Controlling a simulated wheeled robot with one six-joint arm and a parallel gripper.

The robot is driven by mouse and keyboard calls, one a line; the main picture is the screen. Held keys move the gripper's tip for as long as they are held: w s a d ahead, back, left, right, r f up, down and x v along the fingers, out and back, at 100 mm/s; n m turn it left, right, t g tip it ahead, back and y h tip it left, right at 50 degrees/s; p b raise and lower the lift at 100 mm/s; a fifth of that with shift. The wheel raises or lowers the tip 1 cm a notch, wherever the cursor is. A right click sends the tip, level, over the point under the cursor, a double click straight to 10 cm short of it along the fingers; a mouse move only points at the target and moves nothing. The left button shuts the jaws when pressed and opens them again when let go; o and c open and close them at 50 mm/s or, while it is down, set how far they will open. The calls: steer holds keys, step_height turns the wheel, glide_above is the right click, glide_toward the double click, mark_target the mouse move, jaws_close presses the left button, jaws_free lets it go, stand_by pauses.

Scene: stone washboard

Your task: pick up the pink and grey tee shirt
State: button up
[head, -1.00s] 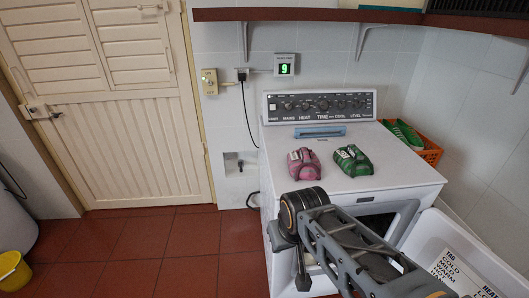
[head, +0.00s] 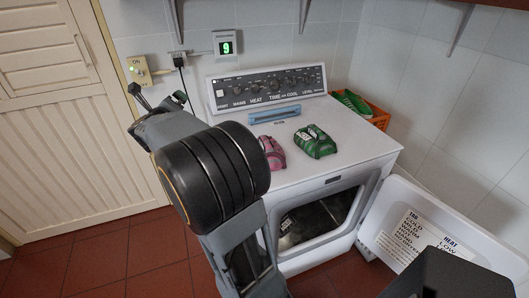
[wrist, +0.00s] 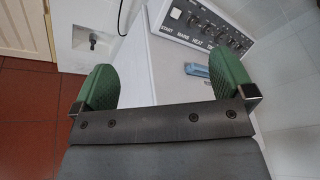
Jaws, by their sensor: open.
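The pink and grey tee shirt (head: 271,153) lies folded in a small bundle on top of the white machine, near its left side. My arm stands in front of its left edge and may hide a little of it. A green folded bundle (head: 315,142) lies just to its right. My gripper (head: 160,97) is raised to the left of the machine, apart from the shirt. In the wrist view my gripper (wrist: 165,82) shows two green pads wide apart with nothing between them. The shirt is not seen in the wrist view.
The white machine (head: 345,160) has its front door open, with dark and pale contents inside. A blue object (head: 274,114) lies by the control panel. An orange basket (head: 376,115) stands behind at the right. A wall switch (head: 140,68) and plug are near my gripper.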

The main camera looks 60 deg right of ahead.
steer(key=s+d+f+m+g+h, duration=0.2)
steer(key=s+d+f+m+g, duration=0.3)
steer(key=d+m+g, duration=0.55)
steer(key=m+g+y, duration=0.4)
steer(key=m+g, duration=0.4)
steer(key=m, duration=0.5)
glide_toward(266, 139)
steer(key=shift+m, duration=0.35)
steer(key=p+x, duration=0.1)
steer(key=x, duration=0.3)
steer(key=shift+s+d+f, duration=0.1)
steer(key=shift+d, duration=0.1)
steer(key=shift+y, duration=0.3)
steer(key=shift+p+x, duration=0.85)
steer(key=shift+x, duration=2.45)
steer(key=shift+a, duration=0.1)
steer(key=shift+c, duration=0.2)
steer(key=c, duration=0.8)
steer(key=shift+c, duration=0.2)
